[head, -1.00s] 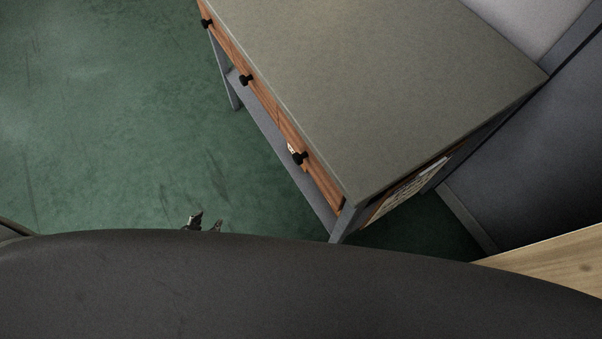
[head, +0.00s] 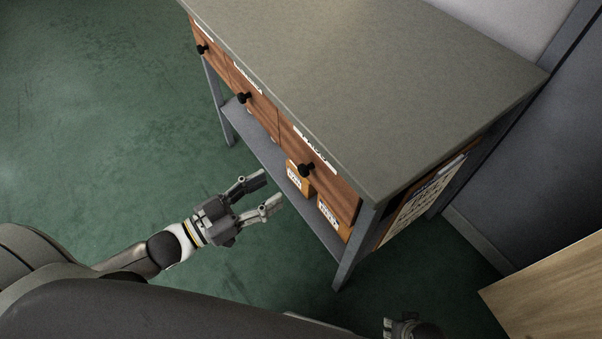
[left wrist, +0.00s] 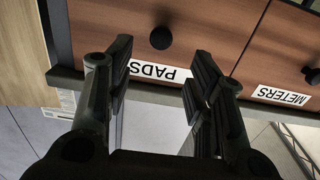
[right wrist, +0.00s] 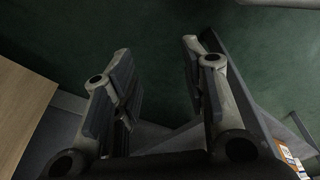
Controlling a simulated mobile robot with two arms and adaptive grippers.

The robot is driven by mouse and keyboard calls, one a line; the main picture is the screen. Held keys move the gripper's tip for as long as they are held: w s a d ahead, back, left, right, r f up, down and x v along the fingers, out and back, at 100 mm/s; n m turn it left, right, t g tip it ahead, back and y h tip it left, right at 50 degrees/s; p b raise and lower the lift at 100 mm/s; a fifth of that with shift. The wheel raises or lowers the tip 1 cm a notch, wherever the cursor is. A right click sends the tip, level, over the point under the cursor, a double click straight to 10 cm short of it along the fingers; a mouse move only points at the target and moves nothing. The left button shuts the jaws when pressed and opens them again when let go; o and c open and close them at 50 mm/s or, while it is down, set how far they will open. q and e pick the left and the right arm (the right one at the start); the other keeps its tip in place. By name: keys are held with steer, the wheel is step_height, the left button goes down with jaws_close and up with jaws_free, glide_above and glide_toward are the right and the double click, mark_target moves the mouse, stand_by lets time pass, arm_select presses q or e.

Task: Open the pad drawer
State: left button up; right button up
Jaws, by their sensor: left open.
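The pad drawer (head: 312,165) is the wooden drawer at the near right end of the workbench, and it looks shut. Its black knob (head: 306,170) sticks out from the front. In the left wrist view the drawer front (left wrist: 110,30) shows upside down with a white PADS label (left wrist: 160,72) and its knob (left wrist: 161,38). My left gripper (head: 274,190) is open and empty, in front of and apart from the drawer. In its wrist view the knob lies between the fingers. My right gripper (right wrist: 157,50) is open and empty; only part shows at the head view's bottom edge.
The grey worktop (head: 370,90) overhangs the drawers. The METERS drawer (left wrist: 285,60) is beside the pad drawer. Orange boxes (head: 336,213) stand on the lower shelf near a bench leg (head: 350,255). Green floor (head: 100,120) is clear to the left. A wooden surface (head: 550,290) is at lower right.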

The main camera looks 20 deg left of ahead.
mark_target(301, 171)
arm_select(q)
steer(key=b+x, duration=0.1)
steer(key=x, duration=0.8)
steer(key=shift+w, duration=0.1)
arm_select(e)
steer(key=r, duration=0.1)
steer(key=w+r, duration=0.1)
steer(key=r, duration=0.1)
steer(key=shift+w+a+r, duration=0.1)
steer(key=shift+r, duration=0.2)
steer(key=shift+r, duration=0.1)
arm_select(q)
jaws_close()
